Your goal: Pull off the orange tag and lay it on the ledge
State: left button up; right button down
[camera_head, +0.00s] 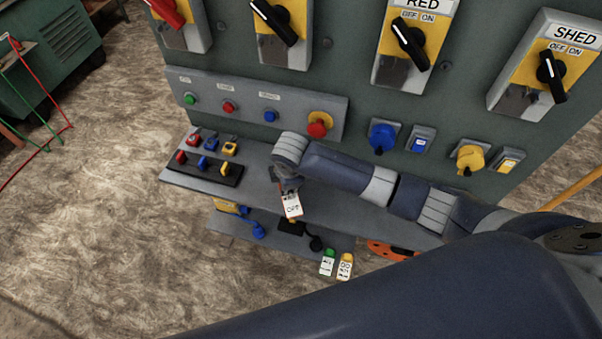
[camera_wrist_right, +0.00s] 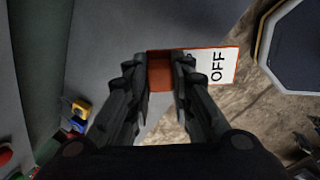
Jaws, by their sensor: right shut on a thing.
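The orange tag (camera_head: 292,205) has a white face reading OFF and an orange edge. It also shows in the right wrist view (camera_wrist_right: 217,67), with its orange end between the fingers. My right gripper (camera_head: 287,183) is shut on that end; its fingers show on both sides of it in the wrist view (camera_wrist_right: 160,66). The tag hangs over the front part of the grey ledge (camera_head: 345,213), below the control panel. I cannot tell whether it touches the ledge. My left gripper is not in view.
Small padlocks on a black rack (camera_head: 203,168) stand at the ledge's left end. A lower shelf (camera_head: 275,243) holds blue and black items; green and yellow tags (camera_head: 345,266) hang at its right. Switches and an emergency button (camera_head: 317,126) line the panel above. My arm covers the ledge's right part.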

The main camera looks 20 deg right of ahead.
aim_at(301, 200)
jog(key=d+r+g, duration=0.2)
jog(key=d+g, duration=0.1)
jog(key=d, duration=0.1)
jog(key=f+b, duration=0.4)
jog(key=f, duration=0.1)
jog(key=f+b, duration=0.3)
jog(key=shift+s+a+f, duration=0.1)
jog(key=shift+s, duration=0.25)
pick_arm(q)
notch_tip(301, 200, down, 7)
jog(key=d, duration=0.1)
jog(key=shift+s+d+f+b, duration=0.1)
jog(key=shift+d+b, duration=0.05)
jog(key=shift+b, duration=0.15)
pick_arm(e)
jog(key=shift+f, duration=0.4)
jog(key=c, duration=1.8)
grip_release()
jog(key=shift+c, duration=0.2)
jog(key=o, duration=0.5)
